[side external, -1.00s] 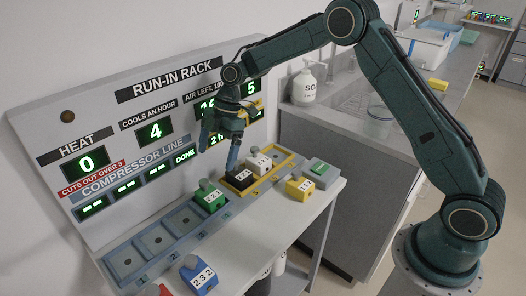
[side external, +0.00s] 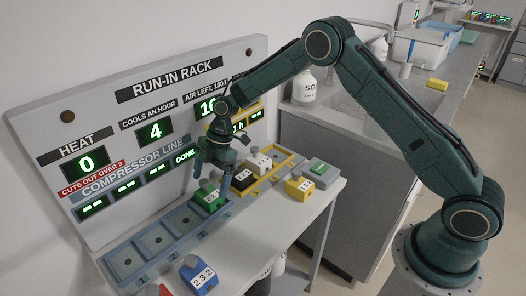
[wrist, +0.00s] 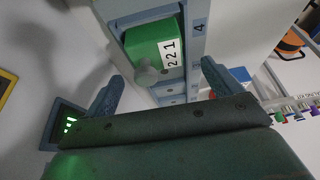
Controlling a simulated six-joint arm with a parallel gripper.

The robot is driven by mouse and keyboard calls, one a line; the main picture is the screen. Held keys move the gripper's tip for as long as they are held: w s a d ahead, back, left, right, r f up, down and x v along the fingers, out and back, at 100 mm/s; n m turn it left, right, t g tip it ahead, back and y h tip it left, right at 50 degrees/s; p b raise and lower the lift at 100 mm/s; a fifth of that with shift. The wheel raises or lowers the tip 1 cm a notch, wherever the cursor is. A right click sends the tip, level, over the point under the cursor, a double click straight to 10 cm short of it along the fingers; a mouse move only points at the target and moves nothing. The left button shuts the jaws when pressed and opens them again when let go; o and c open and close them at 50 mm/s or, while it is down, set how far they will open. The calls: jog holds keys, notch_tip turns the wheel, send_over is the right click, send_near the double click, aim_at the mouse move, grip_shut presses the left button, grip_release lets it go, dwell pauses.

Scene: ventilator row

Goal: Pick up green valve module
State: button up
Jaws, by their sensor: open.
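The green valve module (side external: 205,201), with a grey knob and a white label reading 221, sits in a slot of the blue-grey rail (side external: 124,244) in the side view. My gripper (side external: 213,173) is open, just above and slightly beyond the green module. In the wrist view the module (wrist: 150,45) shows at the upper middle with its knob towards my jaws. The spread fingers (wrist: 160,85) have nothing between them, and the module lies ahead of them. I cannot tell the exact gap in height.
A black module (side external: 241,179) and a white module (side external: 261,163) stand in the yellow-framed part of the rail. A yellow module (side external: 299,187) and a blue module (side external: 198,274) stand on the bench in front. The display panel (side external: 137,115) rises close behind the rail.

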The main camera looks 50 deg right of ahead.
aim_at(206, 194)
jog(key=shift+x, duration=2.2)
jog(key=shift+w+a, duration=0.1)
jog(key=shift+w, duration=0.05)
jog(key=shift+r, duration=0.1)
jog(key=c, duration=1.3)
